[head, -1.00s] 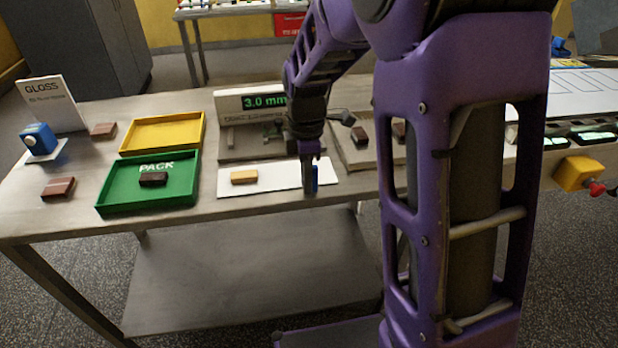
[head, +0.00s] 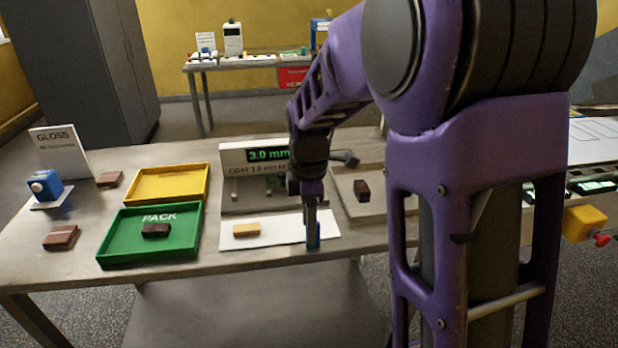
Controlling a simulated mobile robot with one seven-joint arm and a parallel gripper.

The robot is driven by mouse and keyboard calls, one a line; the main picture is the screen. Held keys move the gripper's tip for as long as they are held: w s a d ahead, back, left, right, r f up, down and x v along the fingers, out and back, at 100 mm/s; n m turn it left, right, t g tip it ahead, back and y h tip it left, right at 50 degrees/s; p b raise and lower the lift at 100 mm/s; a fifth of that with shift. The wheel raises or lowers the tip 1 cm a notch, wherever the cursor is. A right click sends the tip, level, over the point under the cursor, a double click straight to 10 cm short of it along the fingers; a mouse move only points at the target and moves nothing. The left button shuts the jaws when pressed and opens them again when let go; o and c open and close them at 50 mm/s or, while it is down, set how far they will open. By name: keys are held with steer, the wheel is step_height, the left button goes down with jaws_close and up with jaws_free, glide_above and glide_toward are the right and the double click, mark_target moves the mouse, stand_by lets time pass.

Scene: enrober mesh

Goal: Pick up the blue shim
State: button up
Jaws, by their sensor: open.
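The blue shim (head: 315,238) is a small blue piece on the right part of the white mat (head: 275,236), near the table's front edge. My gripper (head: 312,232) points straight down over it, with a finger in front of part of it. The jaws are open, and I cannot tell whether they touch the shim. A tan bar (head: 246,230) lies on the same mat to the left.
The green PACK tray (head: 110,250) with a dark bar and the yellow tray (head: 140,187) stand left. A display reading 3.0 mm (head: 268,155) stands behind the mat. A board (head: 375,207) with a dark piece lies right. A blue gloss meter (head: 45,188) stands far left.

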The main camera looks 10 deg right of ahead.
step_height(320, 180, up, 14)
steer(key=p, duration=0.2)
